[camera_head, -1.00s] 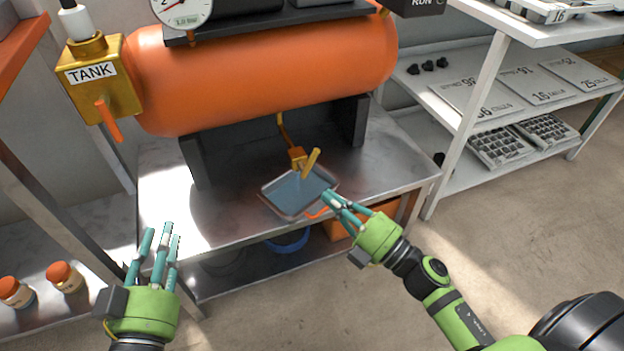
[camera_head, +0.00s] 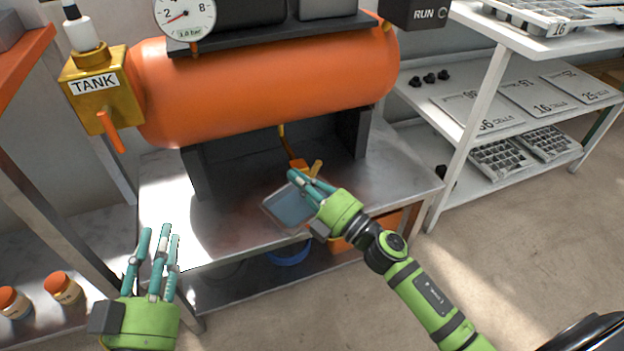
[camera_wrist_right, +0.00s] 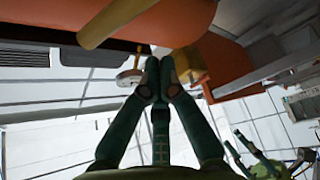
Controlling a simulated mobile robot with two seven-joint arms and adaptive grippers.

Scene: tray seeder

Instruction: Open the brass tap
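The small tap, with an orange body (camera_head: 297,166) and a brass lever (camera_head: 316,168), hangs below the orange tank, above a shallow tray (camera_head: 287,207). My right gripper (camera_head: 299,180) is at the tap, its fingertips just in front of and below the body and partly covering the view of it. In the right wrist view its fingertips (camera_wrist_right: 158,66) are drawn together with nothing between them, and a brass bar (camera_wrist_right: 115,22), seemingly the lever, crosses above them. I cannot tell whether they touch the tap. My left gripper (camera_head: 158,238) is open and empty, in front of the bench.
The orange tank (camera_head: 260,85) stands over the metal bench (camera_head: 165,222). A brass block labelled TANK (camera_head: 100,90) with an orange handle is at left. A white shelf with trays (camera_head: 505,157) stands at right. A blue bowl (camera_head: 290,254) sits below the bench.

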